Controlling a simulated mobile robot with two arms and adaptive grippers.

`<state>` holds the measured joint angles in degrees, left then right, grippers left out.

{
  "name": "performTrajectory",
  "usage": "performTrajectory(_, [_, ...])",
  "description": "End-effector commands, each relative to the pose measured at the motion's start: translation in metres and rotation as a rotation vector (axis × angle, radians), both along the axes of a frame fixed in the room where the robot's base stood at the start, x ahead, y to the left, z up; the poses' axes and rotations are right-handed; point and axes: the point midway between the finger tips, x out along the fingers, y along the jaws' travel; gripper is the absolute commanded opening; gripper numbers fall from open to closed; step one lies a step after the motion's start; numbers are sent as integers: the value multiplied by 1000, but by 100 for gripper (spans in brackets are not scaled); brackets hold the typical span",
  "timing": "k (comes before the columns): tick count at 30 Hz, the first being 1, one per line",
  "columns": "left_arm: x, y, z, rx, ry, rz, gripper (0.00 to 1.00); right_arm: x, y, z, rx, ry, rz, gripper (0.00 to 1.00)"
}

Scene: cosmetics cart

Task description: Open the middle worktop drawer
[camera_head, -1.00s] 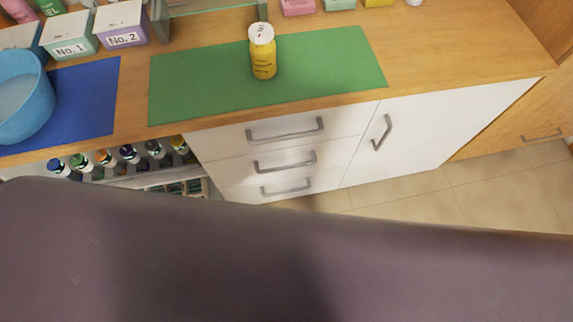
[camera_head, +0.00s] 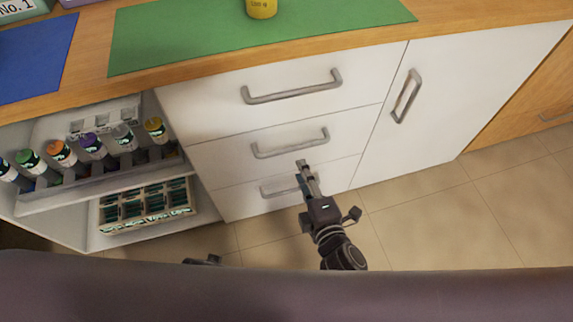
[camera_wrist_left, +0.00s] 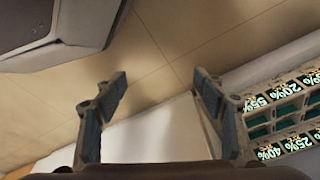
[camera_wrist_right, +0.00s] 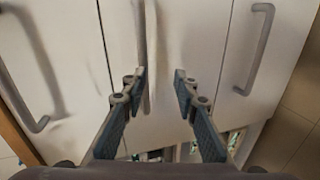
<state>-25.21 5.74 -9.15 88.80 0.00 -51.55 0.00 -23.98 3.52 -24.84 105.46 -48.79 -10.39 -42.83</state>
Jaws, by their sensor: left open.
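The middle drawer (camera_head: 225,151) has a white front with a grey bar handle (camera_head: 290,148). Its front looks flush with the drawers above and below, so it appears shut. My right gripper (camera_head: 303,165) is just below and in front of that handle in the head view, partly covering the bottom drawer. In the right wrist view, its fingers (camera_wrist_right: 160,78) are spread, with the middle handle (camera_wrist_right: 150,45) between or just beyond the tips; contact cannot be told. My left gripper (camera_wrist_left: 161,80) is open and empty near the floor; only a dark bit shows in the head view.
The top drawer handle (camera_head: 292,90) is above and the bottom drawer handle (camera_head: 280,188) below. A cupboard door (camera_head: 450,100) is at right. An open shelf with several bottles (camera_head: 92,148) is at left. A yellow bottle (camera_head: 262,8) stands on the green mat (camera_head: 180,35).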

Motion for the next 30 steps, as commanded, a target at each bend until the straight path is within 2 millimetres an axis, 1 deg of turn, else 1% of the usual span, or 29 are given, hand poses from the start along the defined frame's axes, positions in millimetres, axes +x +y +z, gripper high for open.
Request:
performTrajectory(1, [2,0,-6,-1,-3,1,64,2,2,4,-16,-36,7,28])
performTrajectory(3, [4,-1,-4,0,-5,1,64,4,4,15,-35,-68,14,28])
performTrajectory(7, [6,-1,0,0,-5,1,64,10,6,23,-46,-90,18,28])
performTrajectory(13, [7,-1,3,-1,-8,2,64,35,15,19,-46,-89,18,28])
performTrajectory(18, [11,-1,9,-1,-11,2,64,58,22,12,-44,-87,17,28])
performTrajectory(21, [13,-2,13,-2,-16,3,64,68,25,10,-45,-86,17,28])
performTrajectory(25, [15,-2,17,-2,-18,3,64,75,28,8,-43,-84,17,28])
performTrajectory(30, [16,-2,19,-2,-18,3,64,77,28,8,-43,-83,17,28])
